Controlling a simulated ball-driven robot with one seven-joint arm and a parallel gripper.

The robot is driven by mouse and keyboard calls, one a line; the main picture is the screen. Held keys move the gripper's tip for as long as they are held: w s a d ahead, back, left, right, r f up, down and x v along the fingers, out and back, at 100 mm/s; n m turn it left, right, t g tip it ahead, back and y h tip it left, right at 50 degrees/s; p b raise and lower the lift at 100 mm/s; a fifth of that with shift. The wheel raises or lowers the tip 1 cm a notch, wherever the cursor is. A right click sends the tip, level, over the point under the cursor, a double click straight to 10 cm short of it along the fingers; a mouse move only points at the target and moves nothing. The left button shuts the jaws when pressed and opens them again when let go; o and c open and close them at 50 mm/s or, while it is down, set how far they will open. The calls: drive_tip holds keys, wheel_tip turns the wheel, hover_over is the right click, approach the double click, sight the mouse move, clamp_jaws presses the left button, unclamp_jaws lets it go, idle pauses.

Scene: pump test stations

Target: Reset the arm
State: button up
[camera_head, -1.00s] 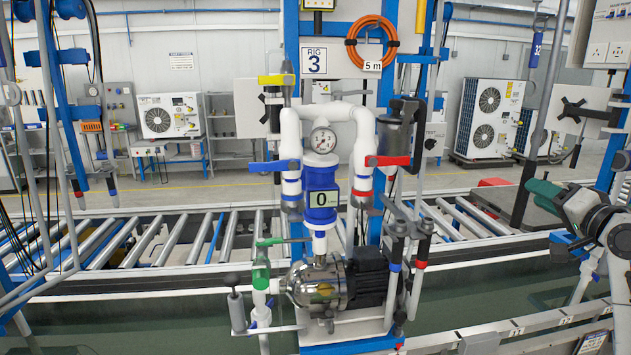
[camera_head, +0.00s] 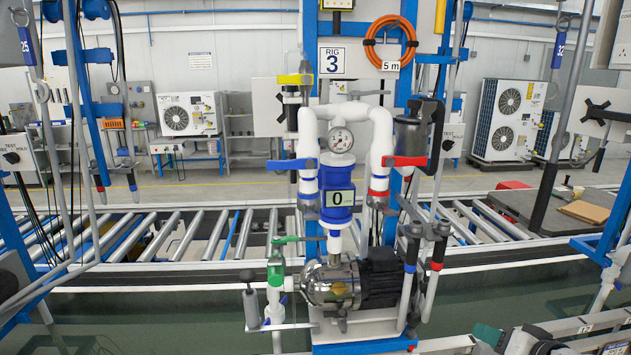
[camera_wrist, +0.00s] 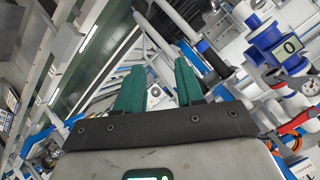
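My gripper (camera_wrist: 159,76) shows in the wrist view with two green fingers apart and nothing held between them. The wrist view is tilted, and the blue pump gauge unit with its "0" display (camera_wrist: 270,45) is at its upper right, apart from the fingers. In the head view, part of my arm (camera_head: 535,345) shows low at the lower right edge, cut off by the frame. The rig 3 pump station (camera_head: 338,200) stands upright in the middle, to the left of my arm.
The steel pump with its black motor (camera_head: 385,278) sits low on the station. A green-handled valve (camera_head: 277,262) is at its left. A roller conveyor (camera_head: 170,235) runs behind. Outdoor units (camera_head: 500,115) stand far back.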

drive_tip(key=s+a+f+n+g, duration=0.1)
drive_tip(key=s+a+f+g, duration=0.25)
drive_tip(key=s+f, duration=0.45)
drive_tip(key=s+a+f+n+g, duration=0.2)
drive_tip(key=s+a+f, duration=0.4)
drive_tip(key=s, duration=0.4)
drive_tip(key=s+f+n+g+h, duration=0.1)
drive_tip(key=s+f+g, duration=0.1)
drive_tip(key=s, duration=0.7)
drive_tip(key=s+f+n+g+h, duration=0.1)
drive_tip(key=s+f+g, duration=0.2)
drive_tip(key=s, duration=0.5)
drive_tip(key=shift+s+d, duration=0.15)
drive_tip(key=shift+s, duration=0.25)
